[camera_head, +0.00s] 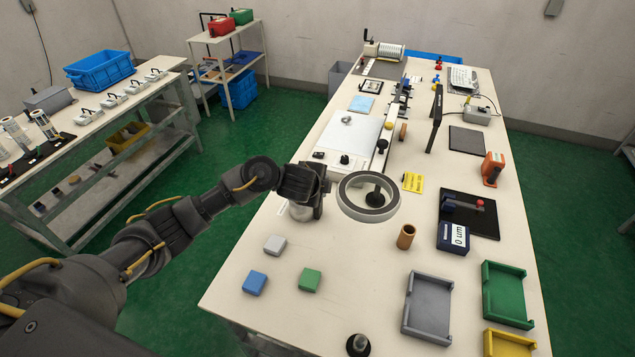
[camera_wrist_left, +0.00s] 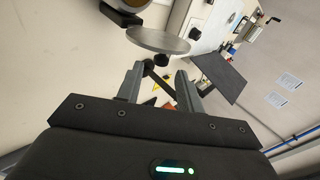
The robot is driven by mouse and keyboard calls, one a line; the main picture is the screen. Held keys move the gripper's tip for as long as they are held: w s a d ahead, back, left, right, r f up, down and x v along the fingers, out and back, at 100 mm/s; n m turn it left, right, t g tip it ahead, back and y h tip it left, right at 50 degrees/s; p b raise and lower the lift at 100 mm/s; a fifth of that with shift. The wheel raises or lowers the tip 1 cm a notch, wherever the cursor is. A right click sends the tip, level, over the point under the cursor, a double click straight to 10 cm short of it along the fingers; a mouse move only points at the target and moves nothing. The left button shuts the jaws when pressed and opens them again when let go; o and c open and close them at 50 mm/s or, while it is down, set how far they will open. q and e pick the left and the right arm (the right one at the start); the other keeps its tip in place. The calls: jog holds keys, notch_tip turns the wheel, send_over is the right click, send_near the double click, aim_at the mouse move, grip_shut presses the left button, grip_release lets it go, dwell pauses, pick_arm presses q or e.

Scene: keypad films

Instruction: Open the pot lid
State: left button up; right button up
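A round piece with a thick grey rim (camera_head: 352,207) shows just right of my left gripper (camera_head: 324,193); a dark knob-like part shows inside the rim. It looks like the pot lid, but I cannot tell for sure. A silver cylinder (camera_head: 299,211), perhaps the pot, stands on the table below the gripper and is partly hidden by it. In the left wrist view a flat silver disc (camera_wrist_left: 158,40) lies beyond my fingers (camera_wrist_left: 158,80), which are apart. A black part shows between their tips; I cannot tell whether they touch it. My right gripper is out of view.
Grey (camera_head: 428,307) and green (camera_head: 507,294) trays stand at the table's front right. A brown cylinder (camera_head: 406,237) and a blue box (camera_head: 453,238) stand right of the ring. Small blocks (camera_head: 310,280) lie at the front left. The front middle is mostly clear.

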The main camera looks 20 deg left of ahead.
pick_arm(q)
jog(key=p+v, duration=0.2)
jog(key=v, duration=0.3)
jog(key=shift+s+r, duration=0.3)
